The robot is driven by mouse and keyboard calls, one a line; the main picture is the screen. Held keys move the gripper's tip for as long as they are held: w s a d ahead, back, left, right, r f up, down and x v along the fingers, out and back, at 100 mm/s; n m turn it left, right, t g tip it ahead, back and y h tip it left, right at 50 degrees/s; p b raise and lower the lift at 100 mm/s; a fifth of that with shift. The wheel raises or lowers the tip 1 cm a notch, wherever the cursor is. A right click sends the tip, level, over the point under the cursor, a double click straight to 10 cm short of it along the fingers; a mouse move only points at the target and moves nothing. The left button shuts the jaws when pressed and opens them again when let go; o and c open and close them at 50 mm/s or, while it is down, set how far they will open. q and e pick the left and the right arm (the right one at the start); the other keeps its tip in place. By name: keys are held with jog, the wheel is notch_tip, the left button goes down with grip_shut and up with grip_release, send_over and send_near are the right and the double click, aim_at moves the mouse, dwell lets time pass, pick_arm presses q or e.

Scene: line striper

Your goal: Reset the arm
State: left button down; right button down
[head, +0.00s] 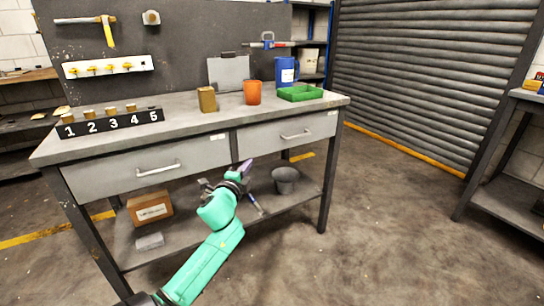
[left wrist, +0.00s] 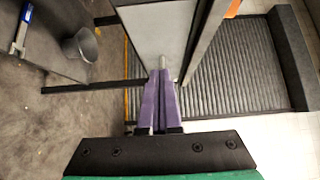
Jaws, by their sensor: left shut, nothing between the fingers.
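My left arm is green and reaches up from the bottom of the head view. Its gripper (head: 245,167) is in front of the workbench's drawers, below the tabletop. In the left wrist view the two purple fingers (left wrist: 160,98) are together with nothing between them. The fingertips show close to a drawer handle in that view; I cannot tell whether they touch it. My right gripper is in neither view.
The workbench (head: 200,122) has two closed drawers. On top are a numbered block (head: 110,122), an orange cup (head: 252,92), a blue mug (head: 286,72) and a green tray (head: 300,93). A grey bucket (head: 285,179) and a cardboard box (head: 150,207) sit on the lower shelf.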

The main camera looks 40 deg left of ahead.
pick_arm(q)
jog(key=shift+f, duration=0.1)
